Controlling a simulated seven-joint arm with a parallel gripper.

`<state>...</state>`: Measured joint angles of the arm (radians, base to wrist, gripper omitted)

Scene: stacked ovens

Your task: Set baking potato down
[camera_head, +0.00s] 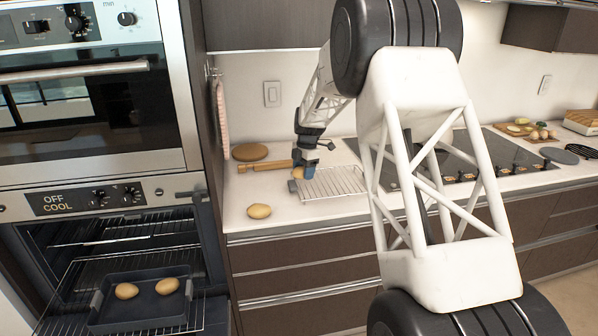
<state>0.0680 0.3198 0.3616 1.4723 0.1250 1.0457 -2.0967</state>
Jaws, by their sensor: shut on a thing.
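My gripper (304,168) is shut on a baking potato (298,174), which shows only in part between the fingers. It is over the left end of a wire rack (338,184) on the counter; I cannot tell whether the potato touches the rack. Another potato (259,211) lies on the bare counter near its front left edge. Two more potatoes, one at left (127,291) and one at right (167,286), lie in a dark baking tray (140,315) on the pulled-out rack of the lower oven.
The lower oven (98,200) is open and its panel reads "OFF COOL". A rolling pin (262,166) and a round board (250,152) lie behind the gripper. A cooktop (450,165) is at right. The counter (285,213) is clear right of the loose potato.

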